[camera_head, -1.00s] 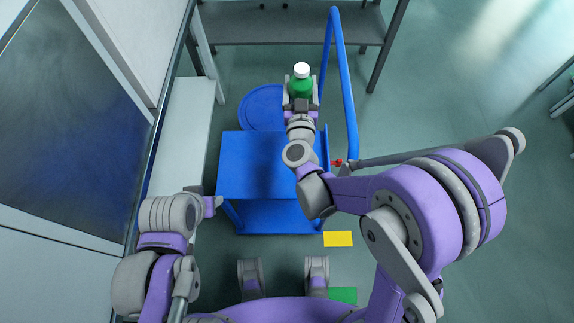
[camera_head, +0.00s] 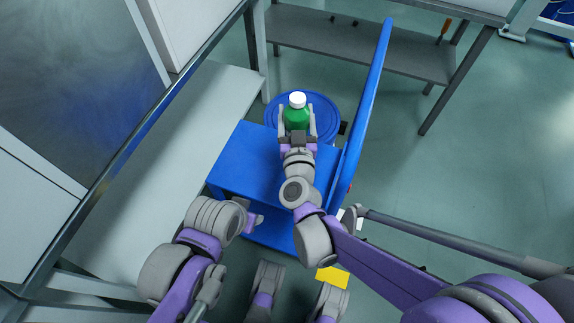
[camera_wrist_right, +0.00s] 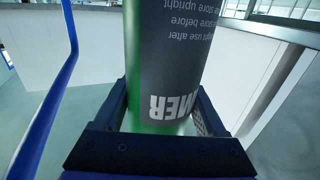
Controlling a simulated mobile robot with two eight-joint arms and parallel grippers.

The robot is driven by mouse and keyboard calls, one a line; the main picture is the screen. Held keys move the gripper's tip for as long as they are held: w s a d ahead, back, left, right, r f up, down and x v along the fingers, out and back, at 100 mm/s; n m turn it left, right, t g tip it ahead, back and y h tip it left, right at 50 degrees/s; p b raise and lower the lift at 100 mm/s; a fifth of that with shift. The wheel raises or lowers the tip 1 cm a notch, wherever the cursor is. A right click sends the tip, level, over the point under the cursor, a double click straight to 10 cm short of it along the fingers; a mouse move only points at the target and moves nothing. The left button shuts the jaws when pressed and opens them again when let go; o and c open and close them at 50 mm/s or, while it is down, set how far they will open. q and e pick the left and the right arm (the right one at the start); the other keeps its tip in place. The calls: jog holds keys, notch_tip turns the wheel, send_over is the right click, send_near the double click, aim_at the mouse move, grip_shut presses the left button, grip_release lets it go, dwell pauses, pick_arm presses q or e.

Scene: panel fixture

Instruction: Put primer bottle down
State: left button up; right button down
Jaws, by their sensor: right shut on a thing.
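The primer bottle (camera_head: 297,116) is green with a white cap and stands upright in my right gripper (camera_head: 297,122). In the head view it shows over the round blue platform behind the blue cart. My right gripper is shut on it, one finger on each side. The right wrist view shows the bottle (camera_wrist_right: 165,70) close up, with part of its printed label, between the fingers. Whether its base touches anything is hidden. My left gripper (camera_head: 256,220) is near the cart's front left corner, apart from the bottle; its fingers are too small to judge.
The blue cart (camera_head: 245,165) has an upper and a lower deck and a tall blue handle (camera_head: 368,100) right of my right arm. The round blue platform (camera_head: 328,108) is behind it. A grey bench (camera_head: 160,170) runs along the left. A metal table shelf (camera_head: 400,52) stands at the back.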

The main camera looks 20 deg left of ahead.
notch_tip(320, 180, down, 6)
jog(key=shift+a+r+b, duration=0.1)
jog(key=shift+a+b, duration=0.05)
jog(key=shift+b, duration=0.8)
jog(key=shift+f+b, duration=0.7)
jog(key=shift+f, duration=1.4)
jog(key=shift+f, duration=0.15)
grip_release()
jog(key=shift+r, duration=0.3)
jog(key=v, duration=1.2)
